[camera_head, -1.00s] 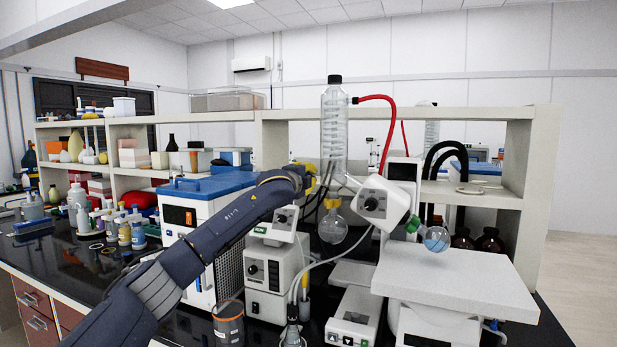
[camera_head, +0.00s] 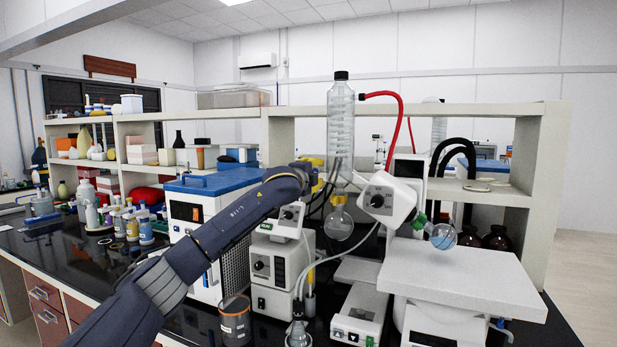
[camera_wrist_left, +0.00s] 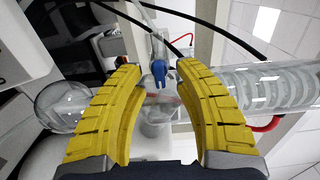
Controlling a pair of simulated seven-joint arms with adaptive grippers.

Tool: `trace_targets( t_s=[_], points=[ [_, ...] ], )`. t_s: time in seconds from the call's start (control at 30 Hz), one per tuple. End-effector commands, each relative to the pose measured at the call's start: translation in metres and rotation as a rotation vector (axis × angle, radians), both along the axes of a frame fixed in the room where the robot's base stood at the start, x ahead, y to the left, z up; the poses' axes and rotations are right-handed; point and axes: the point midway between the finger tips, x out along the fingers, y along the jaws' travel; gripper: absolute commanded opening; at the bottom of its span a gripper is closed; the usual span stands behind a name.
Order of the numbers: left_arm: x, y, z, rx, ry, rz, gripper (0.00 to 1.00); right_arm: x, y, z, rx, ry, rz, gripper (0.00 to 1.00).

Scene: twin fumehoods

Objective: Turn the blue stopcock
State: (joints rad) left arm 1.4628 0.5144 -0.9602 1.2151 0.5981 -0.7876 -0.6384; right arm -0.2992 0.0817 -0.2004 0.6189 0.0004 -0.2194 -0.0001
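The blue stopcock (camera_wrist_left: 158,72) shows in the left wrist view on the glassware, between the tips of my left gripper's yellow fingers. My left gripper (camera_wrist_left: 158,66) is open, with a visible gap on each side of the stopcock. In the head view, my left gripper (camera_head: 316,172) is just left of the upright glass condenser (camera_head: 341,115) of the rotary evaporator. The stopcock cannot be made out in the head view. The condenser also shows in the left wrist view (camera_wrist_left: 275,90). My right gripper is not in view.
A round receiving flask (camera_head: 339,224) hangs below the condenser. The evaporator's white head (camera_head: 388,198) is to its right, with a red hose (camera_head: 399,108) above. A blue-lidded box unit (camera_head: 212,187) stands behind my left arm. Shelving (camera_head: 445,116) runs behind.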

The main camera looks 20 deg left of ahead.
Motion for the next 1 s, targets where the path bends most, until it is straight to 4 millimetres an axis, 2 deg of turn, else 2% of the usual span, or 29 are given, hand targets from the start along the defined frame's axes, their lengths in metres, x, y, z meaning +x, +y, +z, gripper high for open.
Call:
trace_targets(
  t_s=[0.7, 1.0],
  points=[
    [-0.093, 0.009, 0.000, -0.001, -0.002, -0.002, 0.32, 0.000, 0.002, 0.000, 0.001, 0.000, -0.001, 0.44],
    [-0.112, 0.010, 0.000, -0.001, -0.001, -0.002, 0.32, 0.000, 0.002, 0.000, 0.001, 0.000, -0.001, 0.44]
  ],
)
